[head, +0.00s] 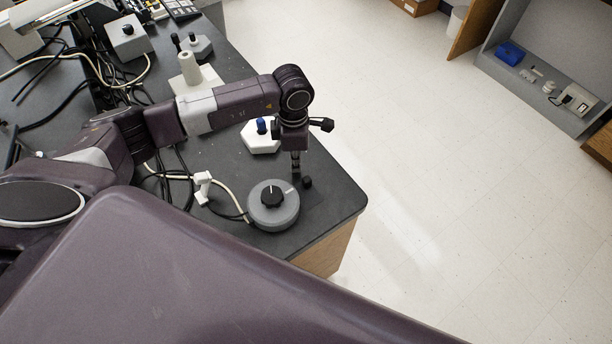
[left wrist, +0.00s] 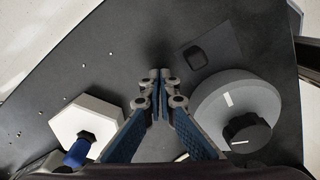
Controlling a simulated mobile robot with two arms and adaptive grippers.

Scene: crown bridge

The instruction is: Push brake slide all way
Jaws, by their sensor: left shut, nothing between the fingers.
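A small black knob (head: 307,183), which looks like the brake slide, stands on the dark bench top near its right corner. In the left wrist view it looks like a dark rounded block (left wrist: 195,57) on a flat dark plate. I cannot tell how far along its travel it is. My left gripper (head: 295,172) points down at the bench, just beside the knob on its left in the head view. Its fingers (left wrist: 160,76) are shut and empty, apart from the block in the wrist view. My right gripper is not in view.
A grey round dial (head: 287,216) with a black knob stands close in front of the gripper. A white hexagonal base (head: 250,142) with a blue knob stands behind it. Cables lie left of the dial. The bench edge is close on the right, with open floor beyond.

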